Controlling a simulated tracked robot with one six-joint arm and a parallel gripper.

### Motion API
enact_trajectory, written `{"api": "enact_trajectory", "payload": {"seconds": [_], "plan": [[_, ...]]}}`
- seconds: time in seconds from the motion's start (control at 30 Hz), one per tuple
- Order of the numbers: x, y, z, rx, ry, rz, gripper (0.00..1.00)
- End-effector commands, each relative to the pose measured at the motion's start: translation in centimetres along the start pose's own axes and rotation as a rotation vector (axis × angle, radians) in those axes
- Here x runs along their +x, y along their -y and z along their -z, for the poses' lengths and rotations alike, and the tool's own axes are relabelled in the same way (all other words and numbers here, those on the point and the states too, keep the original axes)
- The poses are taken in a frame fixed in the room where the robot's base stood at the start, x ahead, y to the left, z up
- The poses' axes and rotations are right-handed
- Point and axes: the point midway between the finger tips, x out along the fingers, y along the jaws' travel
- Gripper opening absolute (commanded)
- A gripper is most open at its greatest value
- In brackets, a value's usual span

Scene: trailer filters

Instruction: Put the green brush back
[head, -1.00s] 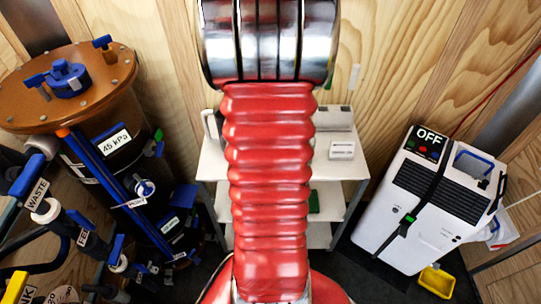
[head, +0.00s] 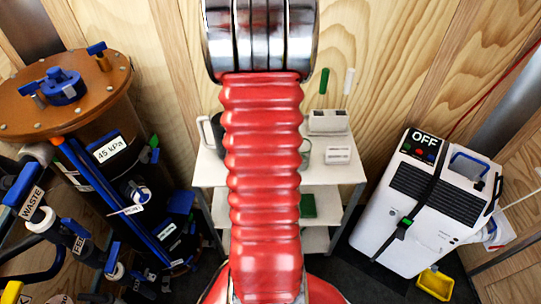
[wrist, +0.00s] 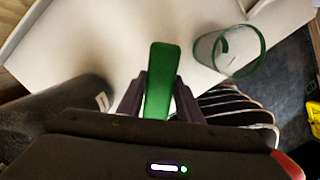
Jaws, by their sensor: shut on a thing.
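My gripper (wrist: 158,98) is shut on a green brush (wrist: 160,72), whose flat green handle stands up between the two dark fingers in the wrist view. The brush's lower end is hidden behind my gripper body. In the head view my gripper and the held brush are hidden behind my red arm. A pale slotted holder (head: 328,123) stands at the back of the white shelf's top (head: 338,174). A green strip (head: 324,81) and a white strip (head: 348,81) show upright above it against the wall; I cannot tell whether they touch the holder.
A clear glass (wrist: 230,52) stands right of the brush, and a dark grey vessel (wrist: 62,122) is close on the left. A small white labelled box (head: 338,155) sits before the holder. A brown-lidded tank (head: 60,100) is left, a white machine (head: 425,205) right.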

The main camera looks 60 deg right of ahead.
Motion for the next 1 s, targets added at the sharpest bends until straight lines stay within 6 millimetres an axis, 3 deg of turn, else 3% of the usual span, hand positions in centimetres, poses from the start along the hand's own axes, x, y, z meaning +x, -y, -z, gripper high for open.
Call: {"api": "enact_trajectory", "payload": {"seconds": [0.2, 0.5, 0.87, 0.9, 1.0], "plan": [[0.3, 0.0, 0.0, 0.0, 0.0, 0.001, 0.11], [3.5, 0.1, 0.4, 0.001, -0.001, 0.0, 0.11], [3.8, 0.1, 0.4, 0.002, 0.0, 0.0, 0.11], [3.8, 0.1, 0.4, 0.002, 0.0, 0.0, 0.33], [3.8, 0.1, 0.4, 0.002, 0.0, 0.0, 0.4]]}}
